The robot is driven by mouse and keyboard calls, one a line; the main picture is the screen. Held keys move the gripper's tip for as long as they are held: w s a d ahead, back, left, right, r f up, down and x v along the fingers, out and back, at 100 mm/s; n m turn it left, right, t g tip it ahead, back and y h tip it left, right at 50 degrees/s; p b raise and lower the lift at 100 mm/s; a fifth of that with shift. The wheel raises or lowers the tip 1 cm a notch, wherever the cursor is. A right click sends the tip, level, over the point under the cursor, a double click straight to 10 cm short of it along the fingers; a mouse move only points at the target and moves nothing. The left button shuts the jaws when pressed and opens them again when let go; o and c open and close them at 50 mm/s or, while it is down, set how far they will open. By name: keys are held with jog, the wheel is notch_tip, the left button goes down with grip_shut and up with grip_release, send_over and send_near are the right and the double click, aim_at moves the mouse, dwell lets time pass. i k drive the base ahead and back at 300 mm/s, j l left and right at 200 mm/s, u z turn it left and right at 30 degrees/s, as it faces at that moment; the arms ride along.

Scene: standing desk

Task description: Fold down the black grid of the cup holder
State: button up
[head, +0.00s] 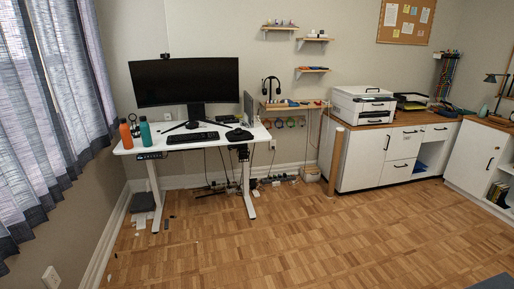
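A white standing desk (190,141) stands against the back wall in the head view. A small dark fitting (243,153) hangs below the right part of its front edge; it may be the cup holder, but it is too small to tell its grid or whether that is up or down. Another dark strip with blue on it (152,155) sits under the left front edge. My gripper is not in view.
An orange bottle (126,134), a teal bottle (145,132), a keyboard (193,137) and a monitor (186,82) are on the desk. Cables and power strips lie below it. A wooden post (336,161) stands by the white cabinets (385,157). The parquet floor (300,235) in front is mostly clear.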

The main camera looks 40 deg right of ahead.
aim_at(241, 153)
jog(key=i+l+z, duration=0.45)
jog(key=i, duration=1.1)
jog(key=i+j+z, duration=0.25)
jog(key=i+z, duration=0.2)
jog(key=i, duration=1.05)
